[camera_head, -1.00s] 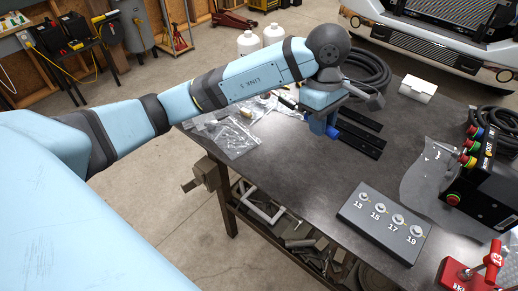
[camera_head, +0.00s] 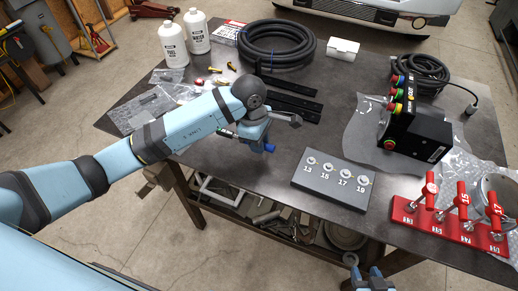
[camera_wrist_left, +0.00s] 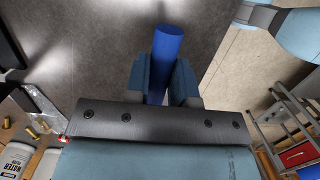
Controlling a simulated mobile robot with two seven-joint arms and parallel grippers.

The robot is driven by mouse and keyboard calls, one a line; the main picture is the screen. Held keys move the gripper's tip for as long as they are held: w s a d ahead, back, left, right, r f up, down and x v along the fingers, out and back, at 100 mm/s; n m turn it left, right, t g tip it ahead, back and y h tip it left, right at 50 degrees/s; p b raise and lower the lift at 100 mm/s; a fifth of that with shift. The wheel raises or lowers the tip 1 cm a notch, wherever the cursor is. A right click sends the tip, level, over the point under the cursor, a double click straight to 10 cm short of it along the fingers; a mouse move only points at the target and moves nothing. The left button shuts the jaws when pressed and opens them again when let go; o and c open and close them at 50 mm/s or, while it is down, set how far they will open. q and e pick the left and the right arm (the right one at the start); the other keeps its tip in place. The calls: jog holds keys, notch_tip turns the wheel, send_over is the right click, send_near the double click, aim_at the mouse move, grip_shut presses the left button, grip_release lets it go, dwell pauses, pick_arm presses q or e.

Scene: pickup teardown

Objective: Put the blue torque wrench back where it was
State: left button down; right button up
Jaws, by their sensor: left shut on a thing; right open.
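My left gripper (camera_head: 262,142) is shut on the blue torque wrench (camera_head: 269,148), above the dark workbench near its front edge. In the head view only a short blue end shows past the fingers; the gripper and arm hide most of the rest. In the left wrist view the blue cylindrical handle (camera_wrist_left: 167,45) stands out between the two fingers (camera_wrist_left: 162,82). My right gripper (camera_head: 373,281) is open at the bottom edge of the head view, in front of the bench. Where the wrench was before is not clear from these frames.
A grey numbered socket block (camera_head: 333,184) lies right of the left gripper. A red rack (camera_head: 450,229) with upright red tools stands at the front right. A black button box (camera_head: 418,135), coiled black hose (camera_head: 277,43), dark strips (camera_head: 290,103) and white bottles (camera_head: 173,44) are farther back.

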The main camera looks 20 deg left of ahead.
pick_arm(q)
jog(key=shift+f, duration=2.25)
jog(key=c, duration=1)
grip_release()
jog(key=shift+r+p, duration=0.25)
jog(key=shift+p, duration=0.1)
jog(key=r, duration=0.3)
jog(key=a+r+b, duration=0.1)
jog(key=r, duration=0.3)
jog(key=r+b, duration=0.1)
jog(key=r, duration=0.2)
jog(key=shift+w+a+r, duration=0.15)
jog(key=shift+a, duration=0.15)
jog(key=shift+a+r, duration=0.1)
jog(key=shift+r, duration=0.55)
